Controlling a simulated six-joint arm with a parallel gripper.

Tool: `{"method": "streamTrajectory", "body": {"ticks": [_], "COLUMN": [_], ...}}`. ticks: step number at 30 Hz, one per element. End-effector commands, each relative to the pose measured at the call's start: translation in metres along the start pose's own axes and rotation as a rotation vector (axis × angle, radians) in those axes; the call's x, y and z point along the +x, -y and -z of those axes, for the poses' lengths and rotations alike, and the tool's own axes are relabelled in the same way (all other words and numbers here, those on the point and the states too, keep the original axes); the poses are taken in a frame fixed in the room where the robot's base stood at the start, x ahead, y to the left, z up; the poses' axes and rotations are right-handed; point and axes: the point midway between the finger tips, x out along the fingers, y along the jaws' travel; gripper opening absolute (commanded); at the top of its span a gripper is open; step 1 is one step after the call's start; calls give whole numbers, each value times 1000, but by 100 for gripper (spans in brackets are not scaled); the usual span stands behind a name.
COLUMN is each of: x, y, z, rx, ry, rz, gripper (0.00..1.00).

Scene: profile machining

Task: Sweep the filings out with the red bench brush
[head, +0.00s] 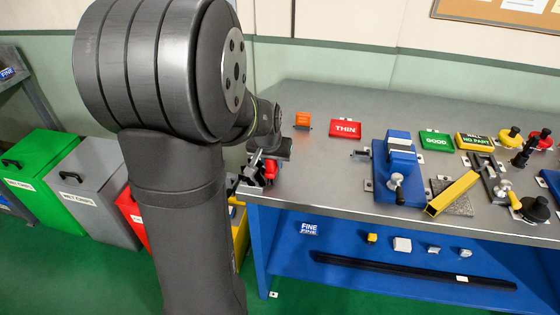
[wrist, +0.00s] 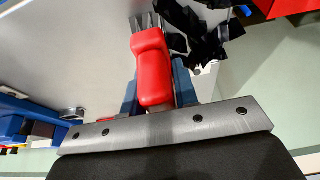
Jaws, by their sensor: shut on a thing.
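My gripper (wrist: 158,85) is shut on the red bench brush (wrist: 152,60). Its blue fingers sit on either side of the red handle in the wrist view. Grey bristles show at the brush's far end, at the top of that view. In the head view my gripper (head: 262,165) is at the left end of the bench, and a bit of red (head: 271,170) shows by it, partly hidden. A jumble of black pieces (wrist: 205,35) lies beside the brush in the wrist view; I cannot tell whether they are filings.
The grey bench top (head: 300,180) is clear between the brush and the blue vise (head: 400,165). Red THIN (head: 345,128) and green GOOD (head: 436,141) blocks stand behind. Green (head: 45,170) and grey (head: 95,190) bins stand on the floor left of the bench.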

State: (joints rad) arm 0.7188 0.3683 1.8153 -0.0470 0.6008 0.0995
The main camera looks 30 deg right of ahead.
Motion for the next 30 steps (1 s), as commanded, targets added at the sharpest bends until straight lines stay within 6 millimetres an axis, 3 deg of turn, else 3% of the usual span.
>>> {"method": "streamTrajectory", "body": {"ticks": [6,30], "x": [-6,-71], "y": [26,23], "z": [1,26], "rx": [-1,2], "ry": [0,-2], "rz": [8,4], "gripper": [0,0]}}
